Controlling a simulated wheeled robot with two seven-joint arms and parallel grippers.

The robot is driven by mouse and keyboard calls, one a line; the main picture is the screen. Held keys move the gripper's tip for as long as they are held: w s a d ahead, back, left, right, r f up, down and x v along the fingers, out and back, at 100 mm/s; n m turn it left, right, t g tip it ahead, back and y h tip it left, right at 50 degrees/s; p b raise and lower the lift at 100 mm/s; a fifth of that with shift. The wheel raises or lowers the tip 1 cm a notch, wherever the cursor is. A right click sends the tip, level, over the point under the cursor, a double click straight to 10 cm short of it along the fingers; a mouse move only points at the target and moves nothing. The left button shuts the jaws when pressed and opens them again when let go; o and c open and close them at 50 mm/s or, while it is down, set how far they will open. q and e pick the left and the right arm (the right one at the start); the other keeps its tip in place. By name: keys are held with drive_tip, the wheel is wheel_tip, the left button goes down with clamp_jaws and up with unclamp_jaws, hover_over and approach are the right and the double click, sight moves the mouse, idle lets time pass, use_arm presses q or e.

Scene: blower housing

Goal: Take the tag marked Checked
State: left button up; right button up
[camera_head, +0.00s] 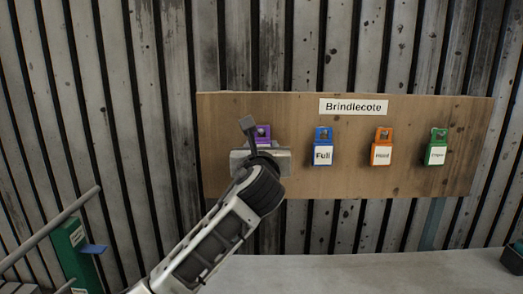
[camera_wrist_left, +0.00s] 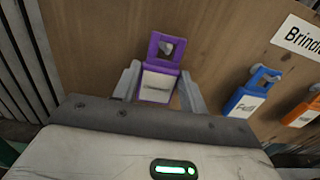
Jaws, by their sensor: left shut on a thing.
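A purple tag (camera_wrist_left: 160,60) hangs on the wooden board, with a white label whose word is too blurred to read. In the head view only the top of the purple tag (camera_head: 263,131) shows; my left gripper hides the rest. My left gripper (camera_head: 260,152) is at the board, its fingers on both sides of the purple tag. In the left wrist view the left gripper (camera_wrist_left: 160,88) is shut on the tag's lower part. A blue tag (camera_head: 323,147) marked Full, an orange tag (camera_head: 382,147) and a green tag (camera_head: 437,147) hang to the right. My right gripper is not in view.
The wooden board (camera_head: 345,185) carries a sign (camera_head: 353,107) reading Brindlecote. A pale surface (camera_head: 380,272) lies below it, mostly bare. A green object (camera_head: 75,250) with a grey rail (camera_head: 50,228) stands at the lower left. A dark box (camera_head: 512,258) is at the right edge.

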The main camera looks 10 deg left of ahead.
use_arm(q)
drive_tip(key=shift+r, duration=0.45)
drive_tip(key=shift+s, duration=0.1)
drive_tip(key=shift+s+d, duration=0.2)
drive_tip(key=shift+s, duration=0.75)
drive_tip(key=shift+s+d, duration=0.2)
drive_tip(key=shift+s, duration=0.75)
drive_tip(key=shift+s+d, duration=0.2)
drive_tip(key=shift+s, duration=0.75)
drive_tip(key=s+d, duration=0.1)
drive_tip(key=s, duration=0.6)
drive_tip(key=shift+s+d, duration=0.3)
drive_tip(key=shift+s, duration=0.1)
